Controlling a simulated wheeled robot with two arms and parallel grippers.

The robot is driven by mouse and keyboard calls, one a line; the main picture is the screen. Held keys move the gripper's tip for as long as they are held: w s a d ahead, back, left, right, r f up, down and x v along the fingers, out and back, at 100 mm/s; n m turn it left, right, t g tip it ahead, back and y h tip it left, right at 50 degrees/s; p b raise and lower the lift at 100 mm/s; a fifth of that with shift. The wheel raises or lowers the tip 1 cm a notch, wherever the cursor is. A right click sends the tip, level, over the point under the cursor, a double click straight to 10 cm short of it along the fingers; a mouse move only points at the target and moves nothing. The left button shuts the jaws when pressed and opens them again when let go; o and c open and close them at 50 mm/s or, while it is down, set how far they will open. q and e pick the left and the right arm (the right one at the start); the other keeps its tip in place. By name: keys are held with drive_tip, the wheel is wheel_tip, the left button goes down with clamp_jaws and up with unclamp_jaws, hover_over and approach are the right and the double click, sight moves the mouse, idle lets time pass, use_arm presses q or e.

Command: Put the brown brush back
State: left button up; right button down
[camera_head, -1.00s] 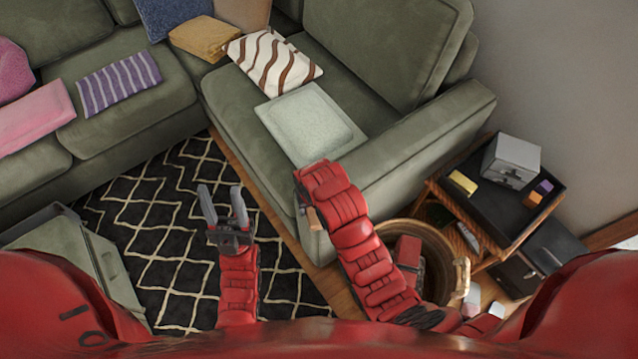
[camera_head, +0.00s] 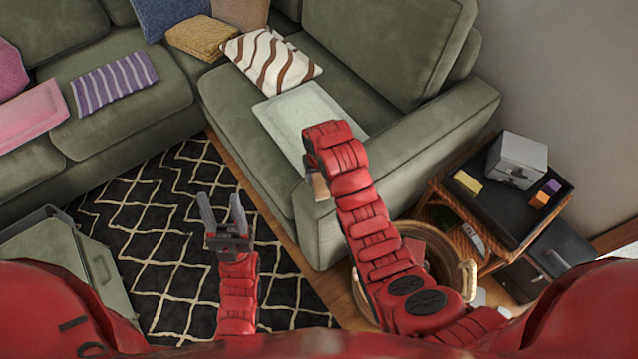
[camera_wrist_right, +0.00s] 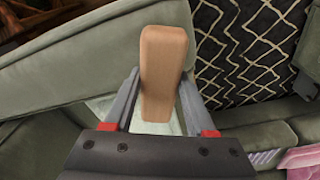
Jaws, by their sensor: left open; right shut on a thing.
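The brown brush (camera_wrist_right: 163,60) shows in the right wrist view as a smooth, light brown wooden block between the fingers of my right gripper (camera_wrist_right: 160,88). My right gripper is shut on it. In the head view only a small brown part of the brush (camera_head: 320,187) shows beside my right arm, over the sofa's front corner; the arm hides most of that gripper. Bristles cannot be made out. My left gripper (camera_head: 221,207) is open and empty above the black patterned rug.
A pale tray (camera_head: 285,112) lies on the green sofa seat (camera_head: 232,105), partly behind my right arm. A wicker basket (camera_head: 447,240) stands right of the sofa arm (camera_head: 425,135). A side table (camera_head: 490,205) holds a grey box (camera_head: 518,158).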

sight(319, 182)
drive_tip(key=shift+w+r, duration=0.1)
drive_tip(key=shift+w, duration=0.15)
wheel_tip(319, 182, down, 3)
drive_tip(key=shift+d+f+p, duration=0.1)
drive_tip(key=shift+f+p, duration=0.05)
drive_tip(key=shift+p, duration=0.45)
drive_tip(key=shift+f, duration=0.2)
drive_tip(key=shift+f, duration=0.1)
drive_tip(key=shift+c, duration=1.1)
unclamp_jaws()
